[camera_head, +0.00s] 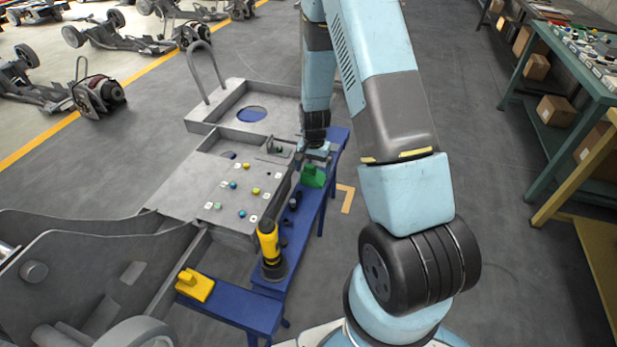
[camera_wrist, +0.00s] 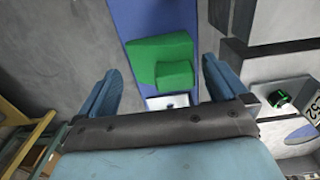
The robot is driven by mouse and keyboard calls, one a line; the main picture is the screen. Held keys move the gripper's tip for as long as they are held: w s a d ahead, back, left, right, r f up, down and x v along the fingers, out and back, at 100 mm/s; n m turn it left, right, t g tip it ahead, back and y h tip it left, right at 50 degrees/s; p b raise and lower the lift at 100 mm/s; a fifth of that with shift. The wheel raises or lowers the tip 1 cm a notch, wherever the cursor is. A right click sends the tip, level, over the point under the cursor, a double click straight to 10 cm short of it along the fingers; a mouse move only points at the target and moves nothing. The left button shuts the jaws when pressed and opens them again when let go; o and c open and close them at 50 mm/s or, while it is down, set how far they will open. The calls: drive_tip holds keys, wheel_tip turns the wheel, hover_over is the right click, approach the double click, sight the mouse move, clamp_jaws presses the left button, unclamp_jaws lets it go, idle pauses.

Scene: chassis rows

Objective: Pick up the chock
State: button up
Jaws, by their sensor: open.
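A green block-shaped chock (camera_head: 313,175) sits on the long blue bench (camera_head: 312,212) beside the grey chassis. My gripper (camera_head: 318,153) is right above the chock at the far end of the bench. In the wrist view the green chock (camera_wrist: 162,61) has a stepped shape and lies ahead of my open gripper (camera_wrist: 160,85), between the lines of its two blue fingers. The fingers do not appear to touch it. A yellow chock-like block (camera_head: 195,285) sits on the near blue bench at the lower left.
A yellow and black tool (camera_head: 269,250) stands on the bench, with small dark parts behind it. The grey chassis (camera_head: 180,185), with coloured knobs, borders the bench on the left. A green workbench (camera_head: 560,70) stands right.

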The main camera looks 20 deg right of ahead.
sight(314, 174)
drive_tip(key=shift+w+f, duration=0.1)
drive_tip(key=shift+f, duration=1.5)
drive_tip(key=c, duration=0.9)
drive_tip(key=shift+c, duration=0.3)
drive_tip(key=shift+r, duration=0.15)
